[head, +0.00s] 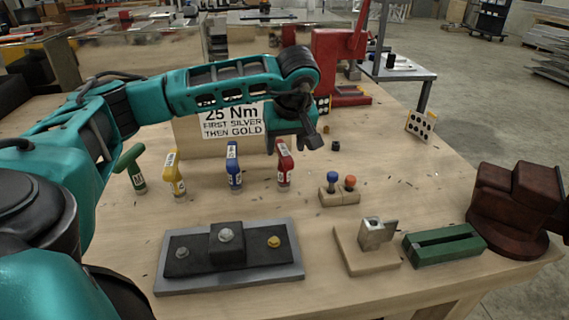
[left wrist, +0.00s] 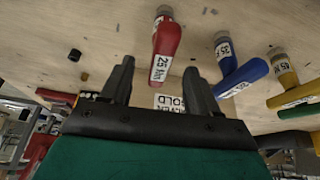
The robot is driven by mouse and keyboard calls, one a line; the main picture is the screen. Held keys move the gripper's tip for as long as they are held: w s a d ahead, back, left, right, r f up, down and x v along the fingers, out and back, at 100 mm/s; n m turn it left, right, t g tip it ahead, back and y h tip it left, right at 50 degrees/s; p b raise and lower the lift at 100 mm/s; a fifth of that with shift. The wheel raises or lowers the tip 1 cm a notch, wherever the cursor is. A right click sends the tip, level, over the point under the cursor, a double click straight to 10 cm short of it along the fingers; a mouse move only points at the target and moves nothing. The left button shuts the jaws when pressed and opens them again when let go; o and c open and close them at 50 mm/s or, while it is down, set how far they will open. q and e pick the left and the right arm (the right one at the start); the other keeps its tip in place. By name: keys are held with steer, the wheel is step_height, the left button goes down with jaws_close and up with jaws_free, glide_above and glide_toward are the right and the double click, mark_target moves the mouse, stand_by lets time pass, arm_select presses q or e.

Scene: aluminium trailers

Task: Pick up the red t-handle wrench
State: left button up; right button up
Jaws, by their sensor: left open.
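The red t-handle wrench (head: 284,168) stands upright on the wooden workbench, rightmost in a row with the blue wrench (head: 234,168), the yellow wrench (head: 175,176) and the green wrench (head: 133,168). My left gripper (head: 308,138) is above and slightly right of the red wrench in the head view, open and empty. In the left wrist view, the red wrench (left wrist: 167,42), labelled 25 Nm, shows between and beyond the open fingertips of my left gripper (left wrist: 160,66); I see no contact. My right gripper is not in view.
A sign (head: 232,120) reading 25 Nm stands behind the wrenches. In front lie a grey plate with bolts (head: 285,277), a small wooden holder (head: 340,198), a wooden block with a metal bracket (head: 366,262) and a green block (head: 445,244). A dark red vise-like object (head: 515,195) is at right.

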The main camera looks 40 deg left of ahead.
mark_target(285, 150)
arm_select(q)
steer(key=shift+x, duration=2.75)
steer(key=shift+c, duration=0.4)
jaws_close()
